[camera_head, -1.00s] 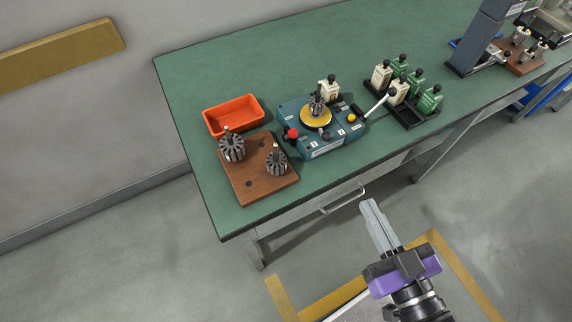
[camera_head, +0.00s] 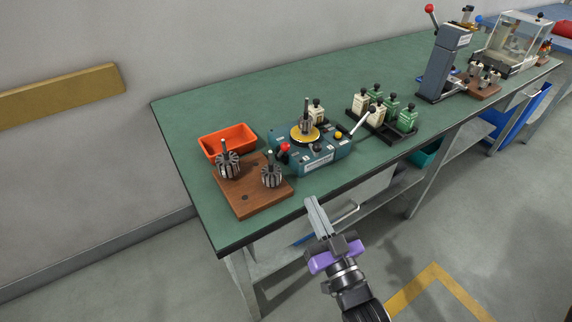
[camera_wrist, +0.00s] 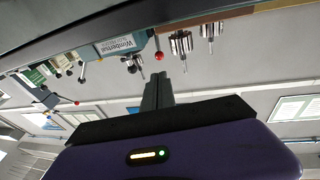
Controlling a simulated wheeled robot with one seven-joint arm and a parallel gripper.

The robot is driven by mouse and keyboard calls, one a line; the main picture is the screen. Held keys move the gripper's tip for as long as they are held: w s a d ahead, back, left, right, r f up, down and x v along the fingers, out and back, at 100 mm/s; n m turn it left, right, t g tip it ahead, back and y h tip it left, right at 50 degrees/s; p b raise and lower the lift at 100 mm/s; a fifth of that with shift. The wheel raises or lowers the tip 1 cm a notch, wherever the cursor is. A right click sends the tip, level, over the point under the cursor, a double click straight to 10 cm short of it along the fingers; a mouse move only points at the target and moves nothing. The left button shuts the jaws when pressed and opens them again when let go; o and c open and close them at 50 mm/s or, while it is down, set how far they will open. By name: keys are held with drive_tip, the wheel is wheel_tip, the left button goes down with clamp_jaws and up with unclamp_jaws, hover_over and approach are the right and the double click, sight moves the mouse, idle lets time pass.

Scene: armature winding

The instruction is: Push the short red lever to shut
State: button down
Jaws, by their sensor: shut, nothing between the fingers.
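The short red-knobbed lever (camera_head: 284,147) is at the left front corner of the teal winding device (camera_head: 318,158) on the green bench. In the wrist view, which appears upside down, its red knob (camera_wrist: 159,56) shows near the fingertips in the picture. An armature stands on the device's yellow disc (camera_head: 305,134). My gripper (camera_head: 313,201) is shut and empty. It is in front of the bench's front edge, below the device in the head view and apart from the lever. In the wrist view the closed fingers (camera_wrist: 158,82) point towards the bench.
A wooden block (camera_head: 246,206) with two armatures and an orange bin (camera_head: 223,133) stand left of the device. A grey press (camera_head: 440,65) stands farther right. The bench's front edge (camera_head: 262,232) lies near my gripper.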

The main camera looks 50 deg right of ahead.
sight(287, 149)
drive_tip(key=p+x, duration=0.1)
drive_tip(key=x, duration=1.3)
drive_tip(key=shift+p, duration=0.3)
drive_tip(key=shift+d+r+p, duration=0.1)
drive_tip(key=shift+r+p, duration=0.1)
drive_tip(key=shift+p, duration=0.2)
